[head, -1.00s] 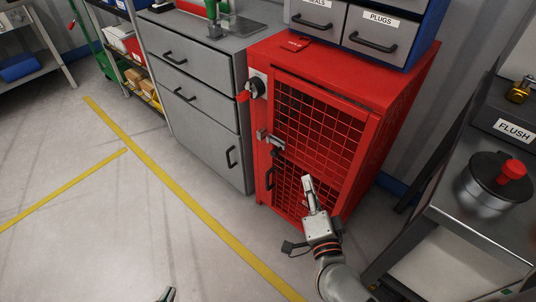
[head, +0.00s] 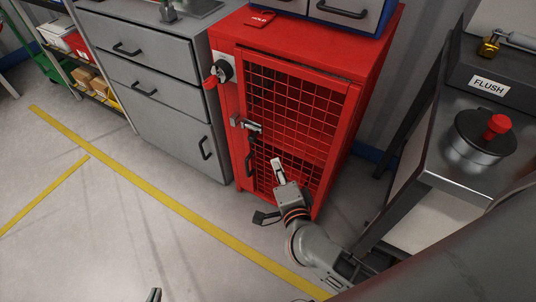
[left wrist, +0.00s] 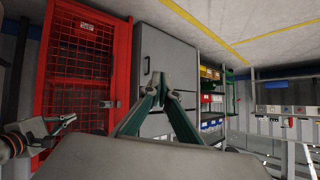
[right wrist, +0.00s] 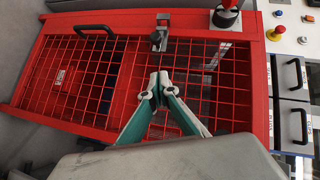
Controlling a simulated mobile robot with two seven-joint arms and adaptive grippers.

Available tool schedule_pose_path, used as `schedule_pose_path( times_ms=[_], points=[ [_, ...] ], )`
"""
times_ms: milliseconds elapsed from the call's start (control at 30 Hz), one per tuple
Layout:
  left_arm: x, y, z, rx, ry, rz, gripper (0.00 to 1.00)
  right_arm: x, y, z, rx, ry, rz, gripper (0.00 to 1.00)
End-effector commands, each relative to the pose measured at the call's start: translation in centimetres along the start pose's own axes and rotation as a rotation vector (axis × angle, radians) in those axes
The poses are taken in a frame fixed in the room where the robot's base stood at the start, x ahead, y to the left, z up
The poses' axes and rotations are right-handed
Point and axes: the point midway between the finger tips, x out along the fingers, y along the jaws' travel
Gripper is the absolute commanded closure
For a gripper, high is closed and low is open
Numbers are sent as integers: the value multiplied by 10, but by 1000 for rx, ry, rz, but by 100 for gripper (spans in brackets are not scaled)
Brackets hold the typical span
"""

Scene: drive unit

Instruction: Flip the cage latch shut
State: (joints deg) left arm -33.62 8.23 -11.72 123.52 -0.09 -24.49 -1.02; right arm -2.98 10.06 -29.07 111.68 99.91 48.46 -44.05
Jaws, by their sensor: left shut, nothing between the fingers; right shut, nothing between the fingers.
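The red cage (head: 300,105) has a mesh door and stands upright on the floor. Its metal cage latch (head: 250,126) sits at the door's left edge, above a dark door handle (head: 250,166). I cannot tell how far the latch is turned. My right gripper (head: 277,164) is shut and empty in front of the mesh, below and right of the latch. In the right wrist view its fingertips (right wrist: 158,78) point toward the latch (right wrist: 158,38), with a gap in the picture. My left gripper (head: 154,294) is shut, low over the floor; the left wrist view shows its closed fingertips (left wrist: 162,66).
A red-handled rotary switch (head: 220,71) is on the cage frame above the latch. Grey drawers (head: 150,95) stand left of the cage. The floor in front is clear, with yellow lines (head: 170,200).

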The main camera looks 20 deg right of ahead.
Motion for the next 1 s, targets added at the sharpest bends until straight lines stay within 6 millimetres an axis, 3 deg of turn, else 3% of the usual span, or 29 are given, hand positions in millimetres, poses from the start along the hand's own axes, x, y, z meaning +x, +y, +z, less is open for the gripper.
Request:
schedule_pose_path(
  times_ms=[200, 500, 700, 1000],
  points=[
    [2, 3, 12, 1, -16, 7, 100, 37, 3, 0, -1, 1, 3, 100],
    [4, 2, 9, 16, -6, 14, 100, 94, 5, 1, 1, 0, 5, 100],
    [8, 4, 5, 11, 6, 20, 100, 112, 6, 22, 1, -1, 7, 100],
    [8, 3, -4, 9, 23, 18, 100, 120, 0, 28, -1, 0, 0, 100]
  ],
)
